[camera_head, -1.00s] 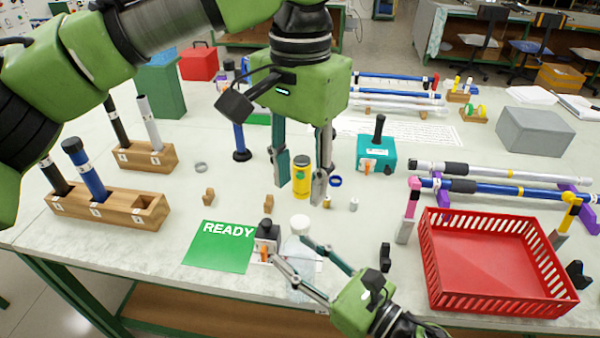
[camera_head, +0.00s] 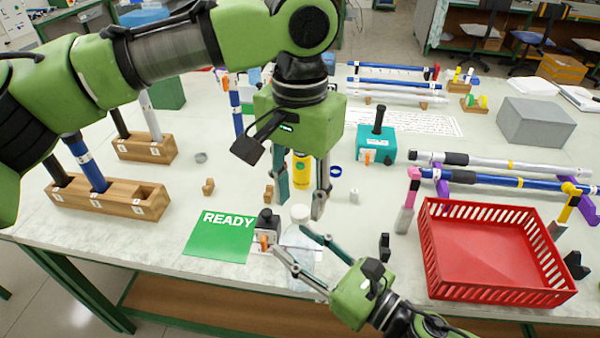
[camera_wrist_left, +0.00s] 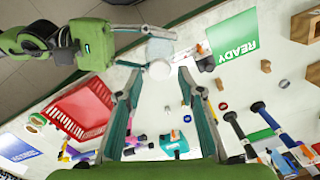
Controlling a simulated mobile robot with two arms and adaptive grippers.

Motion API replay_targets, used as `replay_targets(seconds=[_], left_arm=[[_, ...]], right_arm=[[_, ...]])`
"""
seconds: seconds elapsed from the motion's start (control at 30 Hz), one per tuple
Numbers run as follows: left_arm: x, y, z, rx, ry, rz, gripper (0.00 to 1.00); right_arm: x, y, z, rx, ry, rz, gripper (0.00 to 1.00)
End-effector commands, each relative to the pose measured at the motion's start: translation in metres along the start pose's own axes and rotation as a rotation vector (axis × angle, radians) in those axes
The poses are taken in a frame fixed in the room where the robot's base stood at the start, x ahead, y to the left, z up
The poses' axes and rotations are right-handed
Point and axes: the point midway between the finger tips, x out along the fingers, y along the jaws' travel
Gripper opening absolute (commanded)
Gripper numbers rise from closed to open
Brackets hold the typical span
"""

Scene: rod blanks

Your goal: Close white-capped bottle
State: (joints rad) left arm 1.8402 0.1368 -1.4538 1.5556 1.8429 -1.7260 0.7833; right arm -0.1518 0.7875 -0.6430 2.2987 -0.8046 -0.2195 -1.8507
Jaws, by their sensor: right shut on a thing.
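The white-capped bottle (camera_head: 299,239) has a clear, pale body and stands near the table's front edge. Its white cap (camera_head: 300,213) sits at its top and shows in the left wrist view (camera_wrist_left: 160,70). My right gripper (camera_head: 290,243) is shut on the bottle's body from the front right; the fingers hide part of it. My left gripper (camera_head: 299,205) points down, open and empty, fingers spread. In the head view its tips are just above and behind the cap. In the left wrist view the cap appears between and beyond the fingertips (camera_wrist_left: 159,73).
A small grey-and-black device (camera_head: 266,225) stands close left of the bottle, beside the green READY mat (camera_head: 215,240). A red basket (camera_head: 490,293) is at right. A teal box (camera_head: 376,148) stands behind.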

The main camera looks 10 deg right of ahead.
Motion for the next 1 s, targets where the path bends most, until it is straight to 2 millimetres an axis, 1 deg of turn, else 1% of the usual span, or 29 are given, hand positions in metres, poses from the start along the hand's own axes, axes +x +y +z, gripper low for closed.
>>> replay_targets(seconds=[0.03, 0.1, 0.2, 0.5, 0.53, 0.57, 0.6, 0.67, 0.87, 0.93, 1.0], left_arm=[[0.006, 0.000, 0.000, 0.000, -0.001, -0.001, 0.35], [0.013, 0.000, 0.000, 0.000, 0.000, -0.001, 0.35], [0.018, 0.000, 0.000, -0.001, 0.001, -0.001, 0.35], [0.021, 0.000, 0.000, 0.000, 0.001, 0.000, 0.35], [0.021, 0.000, 0.000, 0.000, 0.001, 0.000, 0.33], [0.021, 0.000, 0.000, 0.000, 0.001, 0.000, 0.25], [0.021, 0.000, 0.000, 0.000, 0.001, 0.000, 0.14], [0.021, 0.000, 0.000, 0.000, 0.001, 0.000, 0.00], [0.021, 0.000, 0.000, 0.002, 0.001, -0.001, 0.00], [0.021, 0.000, 0.000, 0.028, 0.000, 0.000, 0.00], [0.021, 0.001, 0.000, 0.099, -0.001, 0.002, 0.00]], right_arm=[[0.000, 0.000, 0.001, 0.000, -0.002, 0.000, 0.00], [0.000, 0.000, 0.001, 0.000, -0.002, 0.000, 0.00], [0.000, 0.000, 0.001, -0.001, -0.002, 0.001, 0.00], [0.000, 0.000, 0.001, -0.001, -0.002, 0.000, 0.00], [0.000, 0.000, 0.001, -0.001, -0.002, 0.000, 0.00], [0.000, 0.000, 0.001, -0.001, -0.002, 0.000, 0.00], [0.000, 0.000, 0.001, -0.001, -0.002, 0.000, 0.00], [0.000, 0.000, 0.001, -0.001, -0.002, 0.000, 0.00], [0.000, 0.000, 0.001, 0.000, -0.002, 0.000, 0.00], [0.000, 0.000, 0.001, -0.001, -0.002, 0.000, 0.00], [0.000, 0.000, 0.001, 0.000, -0.002, 0.000, 0.00]])
